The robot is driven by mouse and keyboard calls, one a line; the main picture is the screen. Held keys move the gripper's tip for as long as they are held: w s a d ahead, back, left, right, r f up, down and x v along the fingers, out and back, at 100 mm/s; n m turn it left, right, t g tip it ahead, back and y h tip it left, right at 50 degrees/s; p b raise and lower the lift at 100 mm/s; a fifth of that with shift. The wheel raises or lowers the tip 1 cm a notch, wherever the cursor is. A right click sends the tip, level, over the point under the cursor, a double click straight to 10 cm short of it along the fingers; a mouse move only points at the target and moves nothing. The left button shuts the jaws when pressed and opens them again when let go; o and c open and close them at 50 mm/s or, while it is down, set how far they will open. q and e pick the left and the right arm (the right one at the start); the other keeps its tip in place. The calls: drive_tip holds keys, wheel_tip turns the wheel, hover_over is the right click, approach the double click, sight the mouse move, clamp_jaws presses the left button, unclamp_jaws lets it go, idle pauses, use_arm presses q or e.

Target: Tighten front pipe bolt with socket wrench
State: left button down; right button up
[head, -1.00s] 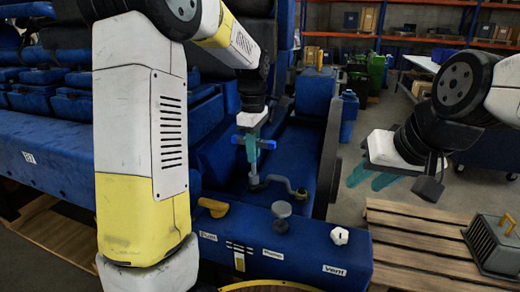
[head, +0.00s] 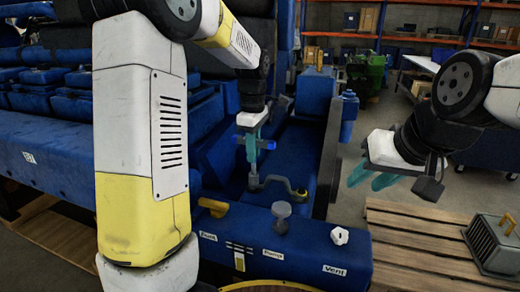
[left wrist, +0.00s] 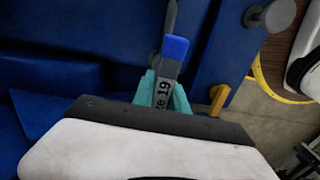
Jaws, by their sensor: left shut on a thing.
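My left gripper (head: 252,148) is shut on the socket wrench (head: 267,144), which has a blue end and a grey shaft. In the left wrist view the wrench (left wrist: 174,48), marked with a "19", sits between the teal fingers (left wrist: 164,95). The gripper is above a bent grey pipe (head: 274,179) on the blue engine. The wrench's lower end is over the pipe's left end; I cannot tell whether it touches a bolt, and no bolt head is clear there. My right gripper (head: 370,177) is open and empty, off to the right above the pallet.
A wooden pallet (head: 420,245) with a grey vented box (head: 494,245) lies to the right. Shelves stand behind.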

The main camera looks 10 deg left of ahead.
use_arm(q)
drive_tip(key=shift+r, duration=1.8)
wheel_tip(320, 180, up, 6)
drive_tip(key=s+d, duration=0.1)
drive_tip(key=s, duration=0.6)
drive_tip(key=shift+d, duration=0.2)
